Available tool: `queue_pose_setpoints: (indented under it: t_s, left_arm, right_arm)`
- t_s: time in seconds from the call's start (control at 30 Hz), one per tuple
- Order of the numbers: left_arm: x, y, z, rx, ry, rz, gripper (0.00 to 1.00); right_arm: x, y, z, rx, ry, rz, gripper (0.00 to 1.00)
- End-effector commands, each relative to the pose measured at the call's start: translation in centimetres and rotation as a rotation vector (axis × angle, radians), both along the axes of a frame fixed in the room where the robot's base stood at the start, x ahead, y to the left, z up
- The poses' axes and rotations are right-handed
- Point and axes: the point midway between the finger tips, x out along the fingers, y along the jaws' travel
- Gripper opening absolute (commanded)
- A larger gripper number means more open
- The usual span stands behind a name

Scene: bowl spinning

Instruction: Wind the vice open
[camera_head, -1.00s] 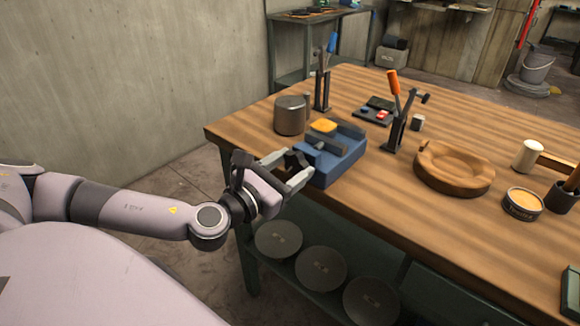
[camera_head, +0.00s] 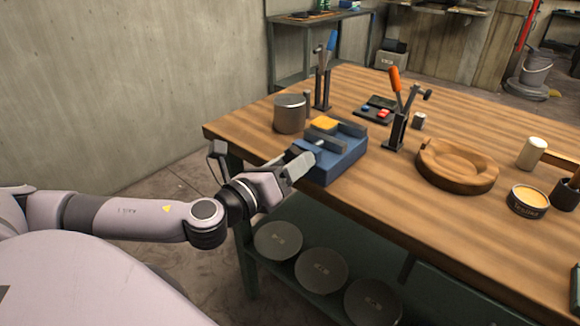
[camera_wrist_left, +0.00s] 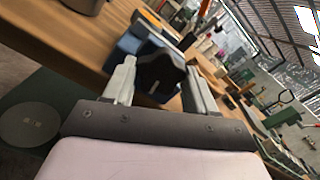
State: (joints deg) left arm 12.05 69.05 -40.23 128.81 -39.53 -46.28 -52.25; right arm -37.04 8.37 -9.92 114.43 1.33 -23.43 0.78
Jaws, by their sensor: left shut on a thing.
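The blue vice (camera_head: 338,165) sits at the left front edge of the wooden workbench, with grey jaws and a yellow block (camera_head: 324,124) between them. My left gripper (camera_head: 303,165) is at the vice's near-left end, shut on its dark knob (camera_wrist_left: 160,74). In the left wrist view the knob stands between the two grey fingers, with the blue vice body (camera_wrist_left: 130,43) behind it. In the head view the fingers hide most of the knob. My right gripper is not in view.
Toggle clamps with blue (camera_head: 332,40) and orange (camera_head: 394,78) handles stand behind and to the right. A round wooden bowl (camera_head: 455,168) lies further right. Bare bench (camera_head: 400,205) lies in front of the bowl.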

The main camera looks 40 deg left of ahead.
Motion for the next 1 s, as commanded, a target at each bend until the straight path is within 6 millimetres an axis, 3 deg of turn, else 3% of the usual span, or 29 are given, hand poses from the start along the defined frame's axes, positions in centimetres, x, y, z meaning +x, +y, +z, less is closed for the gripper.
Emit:
queue_pose_setpoints:
  t_s: [1.0]
  left_arm:
    - [-0.02, 0.04, 0.09, -0.969, 0.075, 0.004, 0.26]
  right_arm:
    - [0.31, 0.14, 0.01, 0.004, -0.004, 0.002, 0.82]
